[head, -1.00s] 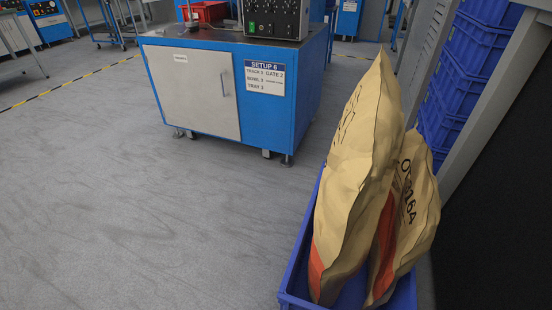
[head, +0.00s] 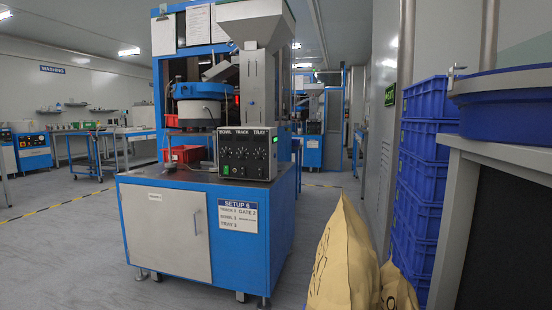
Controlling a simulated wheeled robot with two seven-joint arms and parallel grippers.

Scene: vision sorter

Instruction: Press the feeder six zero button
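The control box (head: 236,153) sits on top of the blue feeder cabinet (head: 284,215) in the head view. It is labelled BOWL, TRACK and TRAY and carries rows of dark knobs and a green switch (head: 226,170) at its lower left. A button marked zero cannot be made out at this size. A white setup sign (head: 237,217) headed SETUP 6 is fixed to the cabinet front. A bowl feeder (head: 197,108) and a grey hopper (head: 256,25) stand above the cabinet. Neither of my grippers is in view.
Paper sacks (head: 343,262) stand at the bottom right, close to me. Stacked blue crates (head: 424,165) and a grey bench (head: 462,180) line the right side. Red bins (head: 186,154) lie behind the control box. Grey floor (head: 70,245) is open at the left.

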